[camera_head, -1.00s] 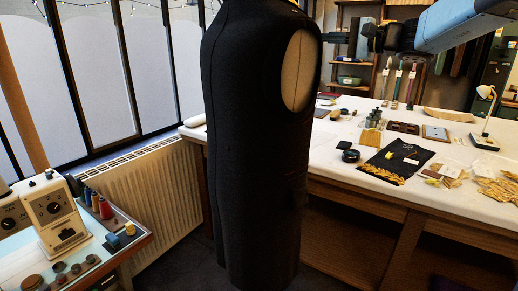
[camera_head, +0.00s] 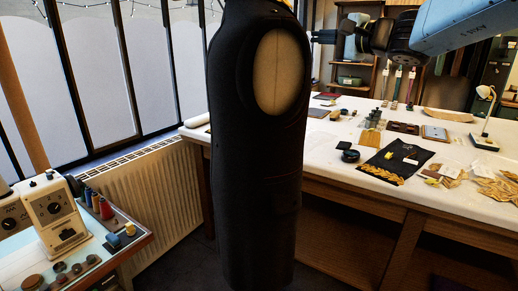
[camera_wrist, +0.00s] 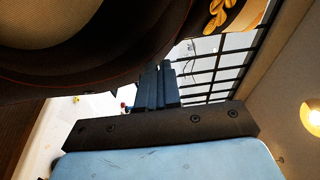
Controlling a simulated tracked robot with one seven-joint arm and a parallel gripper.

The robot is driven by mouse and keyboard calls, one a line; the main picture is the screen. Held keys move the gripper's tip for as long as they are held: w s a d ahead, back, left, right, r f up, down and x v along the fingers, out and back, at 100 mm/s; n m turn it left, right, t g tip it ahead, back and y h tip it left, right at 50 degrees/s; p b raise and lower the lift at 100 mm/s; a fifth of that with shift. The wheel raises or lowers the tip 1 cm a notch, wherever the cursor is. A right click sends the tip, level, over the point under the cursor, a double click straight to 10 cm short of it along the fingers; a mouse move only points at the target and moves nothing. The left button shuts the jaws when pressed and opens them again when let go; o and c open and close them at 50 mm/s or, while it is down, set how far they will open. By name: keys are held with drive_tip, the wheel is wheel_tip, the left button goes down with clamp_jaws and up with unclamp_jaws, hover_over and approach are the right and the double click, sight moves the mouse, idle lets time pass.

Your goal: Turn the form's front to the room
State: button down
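The dress form (camera_head: 255,180) wears a black sleeveless garment and stands upright before the table. Its beige armhole (camera_head: 284,72) faces me. A little gold trim shows at the neck, at the top edge of the head view. In the wrist view, the dark form (camera_wrist: 110,70) fills the upper left, with gold leaf decoration (camera_wrist: 222,12) near the top. My gripper (camera_head: 316,37) is beside the form's upper right side, close to the armhole. Its fingers (camera_wrist: 158,68) look shut together with nothing seen between them. I cannot tell whether they touch the form.
A white-topped table (camera_head: 330,157) with trims, packets and a lamp (camera_head: 485,110) stands behind and to the right. A sewing machine (camera_head: 55,215) and thread spools (camera_head: 105,208) are on a side table at lower left. A radiator (camera_head: 160,195) and windows are behind the form.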

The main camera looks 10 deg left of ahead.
sight(281, 35)
drive_tip(key=s+a+m+t+h, duration=0.1)
drive_tip(key=s+a+t, duration=0.1)
drive_tip(key=s, duration=0.1)
drive_tip(key=s+a+m+t+h, duration=0.1)
drive_tip(key=s+a, duration=0.1)
drive_tip(key=shift+r+m+h, duration=0.15)
drive_tip(key=shift+m+h, duration=0.15)
drive_tip(key=shift+s, duration=0.1)
drive_tip(key=shift+a, duration=0.1)
drive_tip(key=shift+s+a+r+m+t+h, duration=0.1)
drive_tip(key=shift+s+a+m+t+h, duration=0.65)
drive_tip(key=shift+s+a+h, duration=0.3)
drive_tip(key=shift+s+a+m+t+h, duration=0.45)
drive_tip(key=shift+s+a+h, duration=0.15)
drive_tip(key=shift+a, duration=0.25)
drive_tip(key=shift+s+a+f+m+h, duration=0.2)
drive_tip(key=shift+a+m+h, duration=0.15)
drive_tip(key=shift+h, duration=0.1)
